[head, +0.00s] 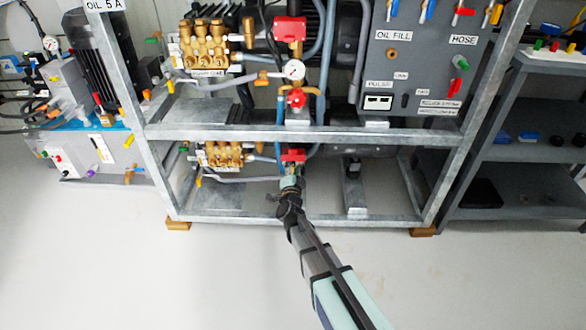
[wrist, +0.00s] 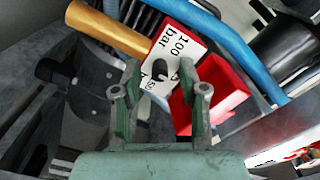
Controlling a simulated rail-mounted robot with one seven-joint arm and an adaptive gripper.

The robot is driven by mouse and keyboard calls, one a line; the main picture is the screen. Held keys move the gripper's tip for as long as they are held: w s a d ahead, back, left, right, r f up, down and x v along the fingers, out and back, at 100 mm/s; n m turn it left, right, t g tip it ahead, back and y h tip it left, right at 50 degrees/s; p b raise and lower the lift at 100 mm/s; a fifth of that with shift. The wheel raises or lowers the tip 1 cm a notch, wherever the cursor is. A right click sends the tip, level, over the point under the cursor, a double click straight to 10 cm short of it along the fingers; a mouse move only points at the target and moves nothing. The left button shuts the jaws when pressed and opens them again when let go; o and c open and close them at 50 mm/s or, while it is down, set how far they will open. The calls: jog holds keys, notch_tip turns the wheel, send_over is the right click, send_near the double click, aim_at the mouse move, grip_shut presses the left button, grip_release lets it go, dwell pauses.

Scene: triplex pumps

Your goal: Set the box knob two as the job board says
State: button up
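A red box (wrist: 225,90) with a white face (wrist: 182,46) marked "100 bar" is in the upper middle of the wrist view. A small black knob (wrist: 160,69) sits on that face. My gripper (wrist: 161,76) is open, with its green fingers apart on either side of the knob in the picture; I cannot tell whether they touch it. In the head view my gripper (head: 290,184) is just below a red box (head: 292,155) on the lower level of the frame. The knob is not visible there. I cannot make out a job board.
A galvanized frame (head: 300,132) surrounds the pumps, with a crossbar above my gripper. A brass pump (head: 222,154) and hoses lie close by. A blue hose (wrist: 225,38) runs behind the box. A grey panel (head: 425,62) is at upper right. The floor (head: 110,265) in front is clear.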

jog(key=s, duration=1.2)
jog(key=shift+d, duration=0.3)
